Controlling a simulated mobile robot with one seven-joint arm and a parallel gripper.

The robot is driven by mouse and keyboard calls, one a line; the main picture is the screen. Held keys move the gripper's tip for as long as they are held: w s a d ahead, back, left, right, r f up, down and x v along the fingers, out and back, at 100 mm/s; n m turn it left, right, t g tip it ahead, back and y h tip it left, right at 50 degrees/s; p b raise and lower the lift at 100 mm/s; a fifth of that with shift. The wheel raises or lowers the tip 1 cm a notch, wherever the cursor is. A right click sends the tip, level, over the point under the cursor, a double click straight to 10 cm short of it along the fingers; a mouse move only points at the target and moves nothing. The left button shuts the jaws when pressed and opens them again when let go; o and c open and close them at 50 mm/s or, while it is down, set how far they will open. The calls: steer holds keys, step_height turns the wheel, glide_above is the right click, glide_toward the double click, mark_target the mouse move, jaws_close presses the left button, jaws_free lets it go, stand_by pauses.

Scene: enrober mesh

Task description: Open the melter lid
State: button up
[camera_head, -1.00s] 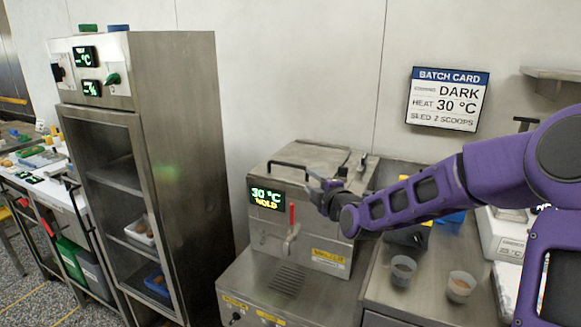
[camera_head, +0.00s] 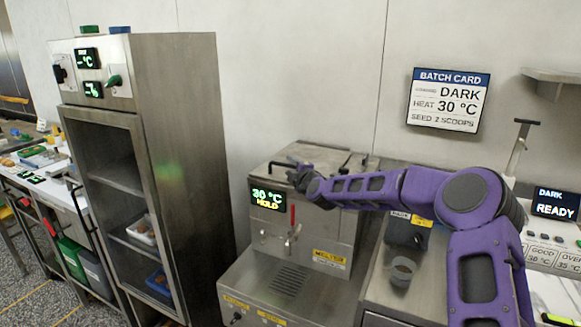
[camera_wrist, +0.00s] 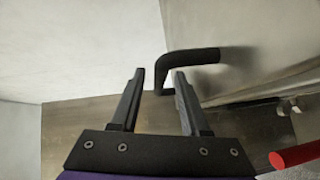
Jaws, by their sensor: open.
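The melter (camera_head: 335,225) is a steel box with a green and yellow display reading 30 °C HOLD. Its lid (camera_head: 325,155) lies flat and shut on top. In the wrist view my gripper (camera_wrist: 157,76) is open, and one bent end of the handle appears between the two fingertips. I cannot tell whether a finger touches it.
A red lever (camera_head: 292,215) stands on the melter's front, below my gripper. A tall steel cabinet (camera_head: 185,150) is at the left. A cup (camera_head: 403,270) stands on the counter at the right, below my arm. A batch card (camera_head: 448,100) hangs on the wall.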

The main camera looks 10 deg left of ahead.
steer(key=shift+w+a, duration=0.15)
steer(key=shift+w, duration=0.1)
jaws_close()
stand_by(1.4)
